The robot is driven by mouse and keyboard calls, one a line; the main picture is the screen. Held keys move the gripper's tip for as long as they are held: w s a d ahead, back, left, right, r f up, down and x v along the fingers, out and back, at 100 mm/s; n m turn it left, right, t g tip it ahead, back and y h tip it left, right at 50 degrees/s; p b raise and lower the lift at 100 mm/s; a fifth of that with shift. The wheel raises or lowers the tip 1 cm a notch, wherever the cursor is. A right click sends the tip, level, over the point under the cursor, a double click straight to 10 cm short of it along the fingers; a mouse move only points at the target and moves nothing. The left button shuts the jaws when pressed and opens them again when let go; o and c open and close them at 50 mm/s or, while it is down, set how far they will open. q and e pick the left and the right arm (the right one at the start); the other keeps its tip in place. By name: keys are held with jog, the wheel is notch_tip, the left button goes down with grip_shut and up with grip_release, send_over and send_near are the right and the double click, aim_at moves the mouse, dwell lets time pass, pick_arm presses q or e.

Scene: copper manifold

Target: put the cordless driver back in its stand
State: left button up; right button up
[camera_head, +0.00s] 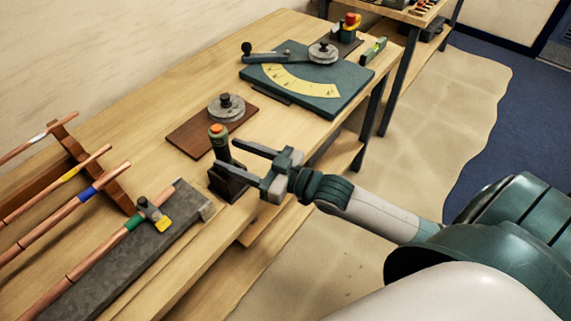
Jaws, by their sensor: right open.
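The cordless driver (220,146), a dark upright body with an orange top, stands in a dark stand (228,184) near the table's front edge. Its lower part is hidden inside the stand and behind my gripper. My right gripper (229,156) comes in from the right, its two fingers spread and pointing left at the driver and stand. The fingertips are very close to the driver; I cannot tell whether they touch it. My left gripper is not in view.
A brown board with a round metal weight (227,107) lies just behind the driver. Copper pipes (78,220) on a wooden rack and a grey slab (120,262) fill the left. A green plate with a yellow scale (306,82) lies farther back. Bare tabletop lies between them.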

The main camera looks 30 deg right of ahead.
jog(key=b+v, duration=0.3)
jog(key=v, duration=1)
jog(key=shift+s+d+b, duration=0.15)
jog(key=shift+s+b, duration=0.15)
jog(key=shift+f, duration=0.1)
jog(key=w+d+f+m+g+h, duration=0.15)
jog(key=d+f, duration=0.25)
jog(key=f, duration=0.7)
jog(key=d+f+m+h, duration=0.1)
jog(key=d+f+h, duration=0.3)
jog(key=f, duration=0.6)
jog(key=d+f+m+g+h, duration=0.15)
jog(key=d+f, duration=0.35)
jog(key=f, duration=0.6)
jog(key=s+f+g+h, duration=0.15)
jog(key=s+f, duration=0.25)
jog(key=f, duration=0.5)
jog(key=s+f+g+h, duration=0.15)
jog(key=s+f, duration=0.25)
jog(key=f, duration=0.5)
jog(key=s+a+f+g, duration=0.4)
jog(key=s+a+f, duration=0.2)
jog(key=s+f, duration=0.4)
jog(key=s+a+f+g+y, duration=0.1)
jog(key=s+a+f+g, duration=0.3)
jog(key=s, duration=1.4)
jog(key=a+f, duration=0.3)
jog(key=f, duration=0.4)
jog(key=shift+s+f, duration=0.15)
jog(key=shift+f, duration=0.2)
